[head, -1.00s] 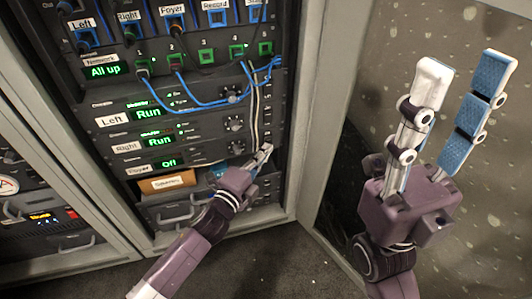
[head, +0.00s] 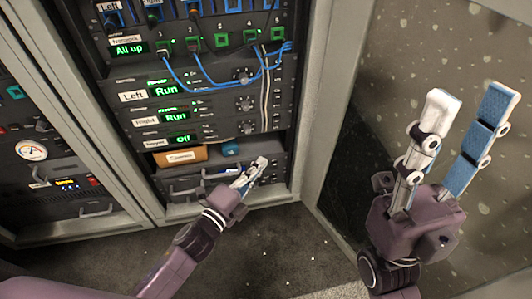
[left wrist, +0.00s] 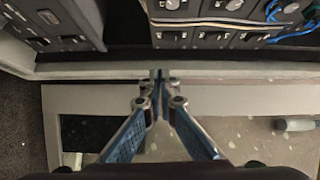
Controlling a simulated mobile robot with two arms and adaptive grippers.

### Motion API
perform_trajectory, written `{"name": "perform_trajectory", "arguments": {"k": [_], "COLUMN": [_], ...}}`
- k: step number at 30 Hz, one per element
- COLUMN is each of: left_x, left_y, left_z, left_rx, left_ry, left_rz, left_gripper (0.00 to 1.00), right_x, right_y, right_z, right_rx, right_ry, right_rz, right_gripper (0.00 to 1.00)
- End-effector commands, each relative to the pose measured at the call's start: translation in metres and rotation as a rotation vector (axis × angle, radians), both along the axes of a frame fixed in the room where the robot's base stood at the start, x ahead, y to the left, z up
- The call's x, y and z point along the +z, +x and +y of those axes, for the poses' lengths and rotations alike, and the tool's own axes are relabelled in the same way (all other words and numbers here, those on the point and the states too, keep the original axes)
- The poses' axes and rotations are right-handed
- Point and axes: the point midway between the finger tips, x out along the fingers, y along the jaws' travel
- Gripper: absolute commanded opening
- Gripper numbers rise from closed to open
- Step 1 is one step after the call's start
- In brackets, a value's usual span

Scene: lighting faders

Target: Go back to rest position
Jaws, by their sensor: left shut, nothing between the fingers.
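My left gripper (head: 250,176) is in front of the lower part of the equipment rack, below the amplifier rows. It is shut and holds nothing. In the left wrist view its fingertips (left wrist: 159,78) meet, with the rack's lower edge beyond them. My right gripper (head: 473,105) stands at the right of the head view with its two fingers pointing up and spread apart. It is open and empty.
The rack (head: 205,105) has units labelled Left, Right and Foyer; the first two read Run, the third Off. Blue cables (head: 225,82) run across it. An orange labelled box (head: 180,156) sits on a low shelf. Dark floor (head: 270,250) lies clear in front.

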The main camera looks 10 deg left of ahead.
Motion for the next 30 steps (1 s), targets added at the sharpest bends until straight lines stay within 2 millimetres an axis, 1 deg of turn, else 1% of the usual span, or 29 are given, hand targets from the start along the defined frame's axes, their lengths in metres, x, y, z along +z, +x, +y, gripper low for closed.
{"name": "perform_trajectory", "arguments": {"k": [1,5,19,22,23,26,29,30], "left_x": [0.0,0.0,0.0,0.006,0.011,0.047,0.109,0.138], "left_y": [-0.003,-0.007,-0.007,-0.008,-0.009,-0.016,-0.032,-0.04], "left_z": [0.002,0.004,0.004,0.001,-0.001,-0.013,-0.026,-0.029], "left_rx": [0.0,0.001,0.0,-0.005,-0.011,-0.046,-0.115,-0.152], "left_ry": [0.0,0.001,0.0,-0.021,-0.042,-0.179,-0.405,-0.51], "left_rz": [0.0,0.0,-0.001,-0.006,-0.011,-0.04,-0.089,-0.114], "left_gripper": [0.0,0.0,0.0,0.0,0.0,0.0,0.0,0.0], "right_x": [0.0,0.0,0.002,0.005,0.005,0.004,0.004,0.003], "right_y": [0.001,0.001,0.0,-0.002,-0.002,-0.001,-0.001,-0.001], "right_z": [0.0,0.0,0.0,-0.001,-0.001,-0.001,-0.001,-0.001], "right_rx": [0.0,0.0,-0.001,-0.003,-0.002,-0.002,-0.001,-0.001], "right_ry": [0.0,0.0,0.0,0.002,0.002,0.002,0.002,0.002], "right_rz": [0.004,0.007,-0.002,-0.012,-0.011,-0.008,-0.006,-0.006], "right_gripper": [0.4,0.4,0.4,0.4,0.4,0.4,0.4,0.4]}}
